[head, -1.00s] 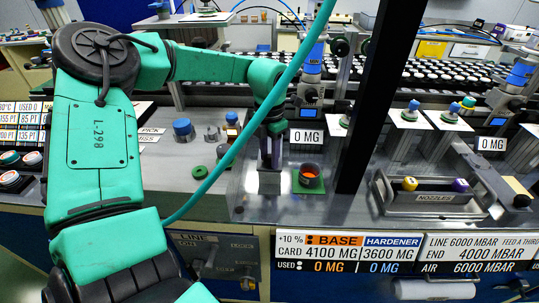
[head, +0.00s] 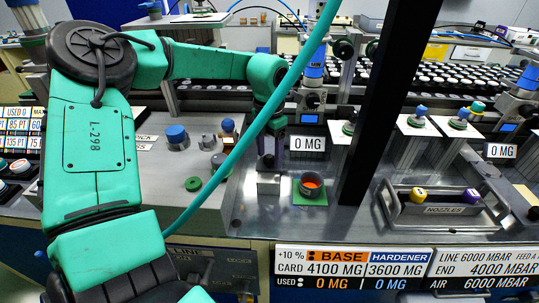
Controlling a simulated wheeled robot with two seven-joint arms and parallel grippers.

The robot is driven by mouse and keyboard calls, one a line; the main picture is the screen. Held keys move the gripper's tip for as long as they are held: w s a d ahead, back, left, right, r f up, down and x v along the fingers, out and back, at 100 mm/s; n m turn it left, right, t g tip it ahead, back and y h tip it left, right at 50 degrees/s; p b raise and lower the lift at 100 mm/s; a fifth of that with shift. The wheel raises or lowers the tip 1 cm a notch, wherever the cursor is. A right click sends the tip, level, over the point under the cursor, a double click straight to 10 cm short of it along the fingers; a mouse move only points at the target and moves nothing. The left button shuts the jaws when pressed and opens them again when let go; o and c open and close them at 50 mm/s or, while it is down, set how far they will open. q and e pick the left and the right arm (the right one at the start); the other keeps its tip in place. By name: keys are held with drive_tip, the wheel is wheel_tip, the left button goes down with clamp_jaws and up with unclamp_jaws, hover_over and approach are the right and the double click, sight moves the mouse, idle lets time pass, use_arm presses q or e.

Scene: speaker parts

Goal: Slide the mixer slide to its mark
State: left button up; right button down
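My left gripper (head: 269,160) comes down from the green arm, pointing down over a small grey block (head: 269,184) on the grey metal deck. Its fingers are small and dark here, so I cannot tell whether they are apart or closed, or whether they touch the block. Just right of it, a dark round cup with orange inside (head: 310,186) stands on a green square pad (head: 311,200). I cannot tell for sure which part is the mixer slide, and I cannot make out its mark. My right gripper is not in view.
A black upright post (head: 368,130) stands right of the cup. A nozzle tray (head: 442,211) with yellow and purple pieces lies further right. A control box with a blue knob (head: 176,135) and green button (head: 193,184) is on the left. A teal hose crosses in front.

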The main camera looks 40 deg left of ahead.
use_arm(q)
drive_tip(key=shift+f, duration=0.1)
wheel_tip(320, 180, up, 15)
drive_tip(key=shift+f, duration=0.2)
drive_tip(key=shift+s+f, duration=0.1)
idle(0.5)
